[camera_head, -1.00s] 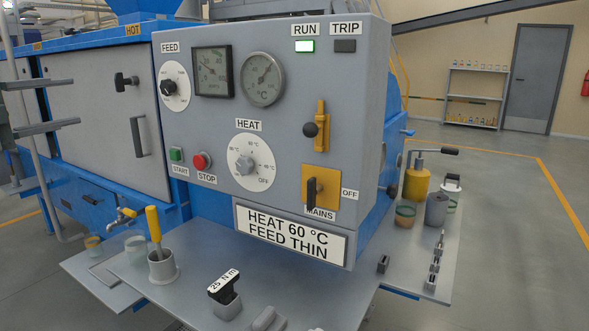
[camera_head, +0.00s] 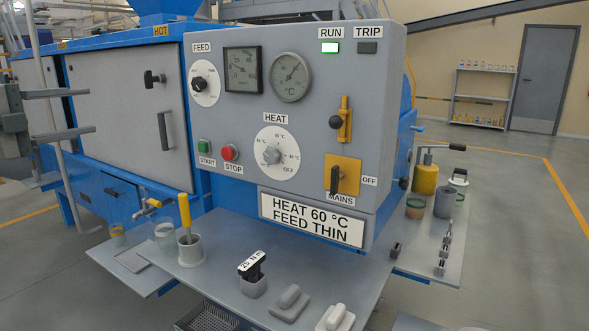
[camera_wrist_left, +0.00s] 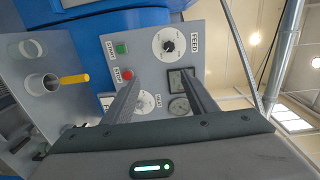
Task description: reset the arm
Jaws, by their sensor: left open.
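My right gripper is in neither view.
Below the panel a grey shelf (camera_head: 215,270) carries a cup (camera_head: 191,251) with a yellow-handled tool and a black-topped 25 N m tool (camera_head: 252,275). A right-hand shelf (camera_head: 425,262) holds a yellow can (camera_head: 425,180) and jars. Open floor lies to the right.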

